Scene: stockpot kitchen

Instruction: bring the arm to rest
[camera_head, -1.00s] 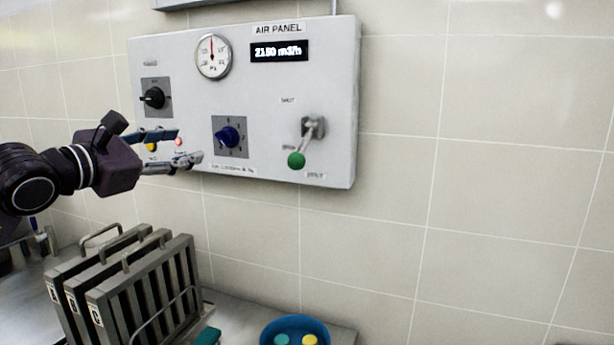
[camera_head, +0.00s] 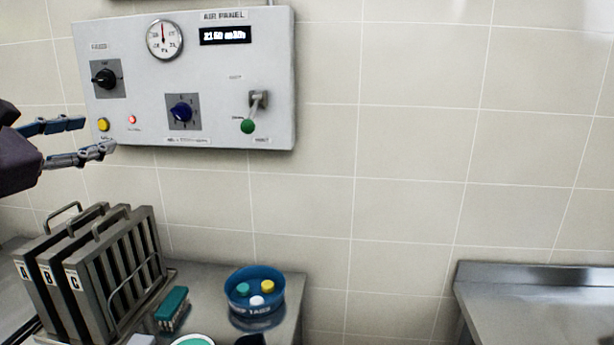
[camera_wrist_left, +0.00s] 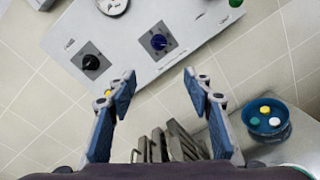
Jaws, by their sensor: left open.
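My left gripper (camera_head: 98,138) comes in at the left edge in the head view. Its two blue-padded fingers are apart with nothing between them. It is in front of the lower left of the grey air panel (camera_head: 215,90), close to the yellow button (camera_head: 103,125) in the picture. In the left wrist view the gripper (camera_wrist_left: 158,82) also shows open and empty, with the panel beyond its fingertips. My right gripper is not in view.
Metal filter frames (camera_head: 115,265) stand in a rack on the steel counter below the panel. A blue bowl (camera_head: 254,296) with coloured tags and a green brush (camera_head: 172,304) are beside it. Another steel counter (camera_head: 540,300) is at the right. The wall between is clear.

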